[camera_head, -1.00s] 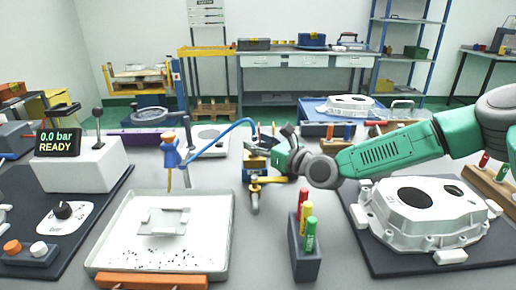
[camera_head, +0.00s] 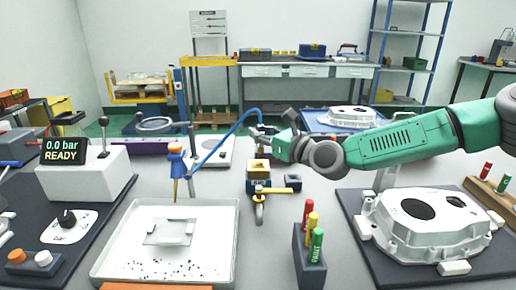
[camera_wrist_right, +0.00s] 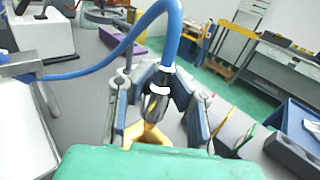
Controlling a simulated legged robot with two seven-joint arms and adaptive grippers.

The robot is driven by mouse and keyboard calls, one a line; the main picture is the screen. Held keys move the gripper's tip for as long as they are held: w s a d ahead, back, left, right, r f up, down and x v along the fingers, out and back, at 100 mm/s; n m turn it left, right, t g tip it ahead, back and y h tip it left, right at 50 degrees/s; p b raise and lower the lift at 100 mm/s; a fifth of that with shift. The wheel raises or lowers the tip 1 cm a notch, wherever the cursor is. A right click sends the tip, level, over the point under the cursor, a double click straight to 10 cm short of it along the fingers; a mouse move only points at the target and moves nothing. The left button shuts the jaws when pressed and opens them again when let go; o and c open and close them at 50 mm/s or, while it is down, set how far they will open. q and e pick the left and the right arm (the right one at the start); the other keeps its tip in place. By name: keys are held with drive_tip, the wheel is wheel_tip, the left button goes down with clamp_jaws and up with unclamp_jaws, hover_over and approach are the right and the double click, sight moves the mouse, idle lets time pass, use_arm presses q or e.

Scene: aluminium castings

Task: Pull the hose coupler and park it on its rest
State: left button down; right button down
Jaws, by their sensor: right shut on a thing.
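My right gripper (camera_head: 262,131) is shut on the hose coupler and holds it above a yellow and blue fitting (camera_head: 258,178) with a yellow handle. In the right wrist view the coupler (camera_wrist_right: 154,103) is dark with pale rings, between the two fingers of my gripper (camera_wrist_right: 156,112). My left gripper is out of view.
A white tray (camera_head: 103,262) with a metal plate and dark specks lies front left. A marker holder (camera_head: 308,268) stands front centre. A large aluminium casting (camera_head: 425,225) is on a dark mat at right. A display box (camera_head: 85,170) reads 0.0 bar READY.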

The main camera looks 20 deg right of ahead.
wheel_tip(320, 180, up, 3)
drive_tip(key=shift+f, duration=0.1)
drive_tip(key=s+d+f+m+h+p, duration=0.1)
drive_tip(key=d+f+h+p, duration=0.1)
drive_tip(key=d+p, duration=0.2)
drive_tip(key=s+d+f+m+t+h+p, duration=0.1)
drive_tip(key=d+f+p, duration=0.1)
drive_tip(key=d+p, duration=0.3)
drive_tip(key=shift+d+f+m+h, duration=0.25)
drive_tip(key=shift+m+h, duration=0.05)
drive_tip(key=shift+h, duration=0.1)
drive_tip(key=shift+s, duration=0.1)
wheel_tip(320, 180, down, 6)
drive_tip(key=b, duration=0.7)
drive_tip(key=shift+r, duration=0.1)
